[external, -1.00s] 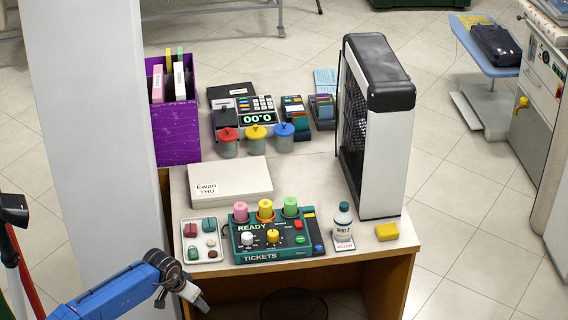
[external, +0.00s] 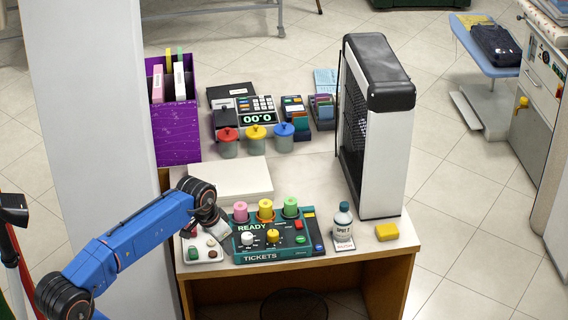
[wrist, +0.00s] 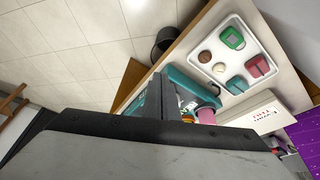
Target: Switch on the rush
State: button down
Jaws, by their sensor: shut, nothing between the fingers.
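The teal ticket panel (external: 290,257) marked READY and TICKETS stands at the table's front. It carries a white knob (external: 247,239), a yellow knob (external: 273,237), a red switch (external: 299,226), and green and blue buttons on its right. Pink, yellow and green rolls stand along its back. I cannot read which control is labelled rush. My gripper (external: 219,228) is shut and empty, above the panel's left end and the small tray. In the wrist view the gripper's dark body hides most of the panel (wrist: 181,80).
A white tray (external: 208,257) of small items lies left of the panel. A white box (external: 230,178) lies behind it. A spray bottle (external: 343,222), yellow block (external: 387,232) and tall black-and-white unit (external: 384,150) stand right. Three lidded pots (external: 256,142) stand farther back.

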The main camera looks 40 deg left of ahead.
jog(key=w+d+r+m+h, duration=0.1)
jog(key=w+r, duration=0.3)
jog(key=w, duration=0.2)
jog(key=w+d+r+m, duration=0.1)
jog(key=w+r+m, duration=0.15)
jog(key=w, duration=0.35)
notch_tip(320, 180, up, 5)
jog(key=m+g, duration=0.2)
send_over(300, 225)
jog(key=s+a, duration=0.2)
jog(key=a, duration=0.1)
jog(key=shift+a+f+h, duration=0.15)
jog(key=shift+a+h, duration=0.05)
jog(key=shift+h, duration=0.2)
jog(key=x, duration=1.3)
jog(key=shift+s+a, duration=0.25)
jog(key=shift+f, duration=0.5)
